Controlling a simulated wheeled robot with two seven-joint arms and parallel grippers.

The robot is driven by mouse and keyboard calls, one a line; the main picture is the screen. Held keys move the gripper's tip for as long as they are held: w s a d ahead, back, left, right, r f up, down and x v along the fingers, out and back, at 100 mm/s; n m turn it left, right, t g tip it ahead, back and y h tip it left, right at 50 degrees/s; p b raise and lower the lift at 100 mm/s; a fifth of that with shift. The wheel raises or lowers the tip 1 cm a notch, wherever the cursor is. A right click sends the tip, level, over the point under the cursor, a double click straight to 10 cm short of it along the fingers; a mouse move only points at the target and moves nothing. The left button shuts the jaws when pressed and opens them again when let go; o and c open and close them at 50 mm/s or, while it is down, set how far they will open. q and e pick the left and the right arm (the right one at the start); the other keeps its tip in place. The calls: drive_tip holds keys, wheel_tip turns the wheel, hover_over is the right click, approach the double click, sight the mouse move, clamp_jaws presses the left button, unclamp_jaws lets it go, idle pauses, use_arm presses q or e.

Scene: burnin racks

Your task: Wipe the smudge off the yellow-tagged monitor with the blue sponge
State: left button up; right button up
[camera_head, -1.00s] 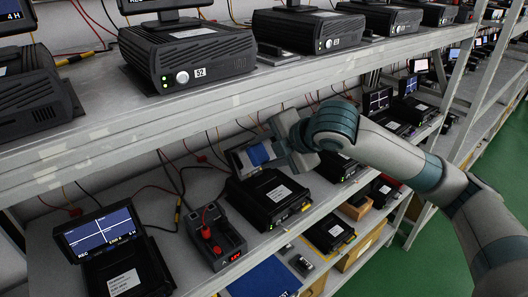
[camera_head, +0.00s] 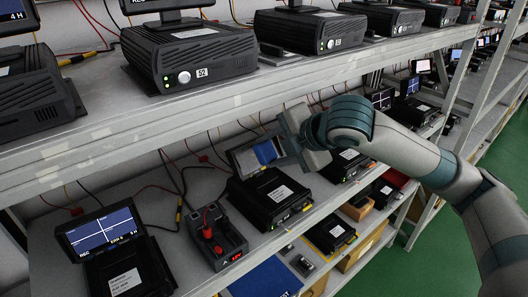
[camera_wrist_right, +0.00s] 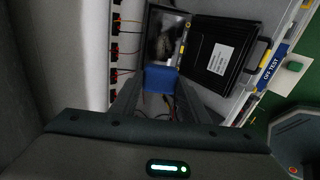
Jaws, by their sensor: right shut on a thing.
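My right gripper (camera_head: 281,150) is shut on the blue sponge (camera_head: 267,152). The sponge also shows between the fingers in the right wrist view (camera_wrist_right: 160,78). It is at the right part of a small monitor (camera_head: 243,159) on the lower shelf, behind a black box. My left gripper is not in view.
Another lit monitor (camera_head: 102,232) stands farther left. Cables run along the back.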

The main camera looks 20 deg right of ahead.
drive_tip(key=shift+f, duration=0.1)
drive_tip(key=x, duration=0.6)
drive_tip(key=shift+w+f+b, duration=0.15)
drive_tip(key=shift+w+b, duration=0.15)
drive_tip(key=shift+w, duration=0.05)
drive_tip(key=shift+x, duration=1.1)
idle(1.0)
drive_tip(key=shift+w+d+p, duration=0.25)
drive_tip(key=shift+d+p, duration=0.05)
drive_tip(key=shift+d, duration=0.45)
drive_tip(key=shift+w+d, duration=0.2)
drive_tip(key=shift+d, duration=0.25)
drive_tip(key=shift+w+d, duration=0.15)
drive_tip(key=shift+d, duration=0.35)
drive_tip(key=d, duration=0.1)
drive_tip(key=w+d, duration=0.1)
drive_tip(key=d, duration=0.1)
drive_tip(key=shift+w+d, duration=0.25)
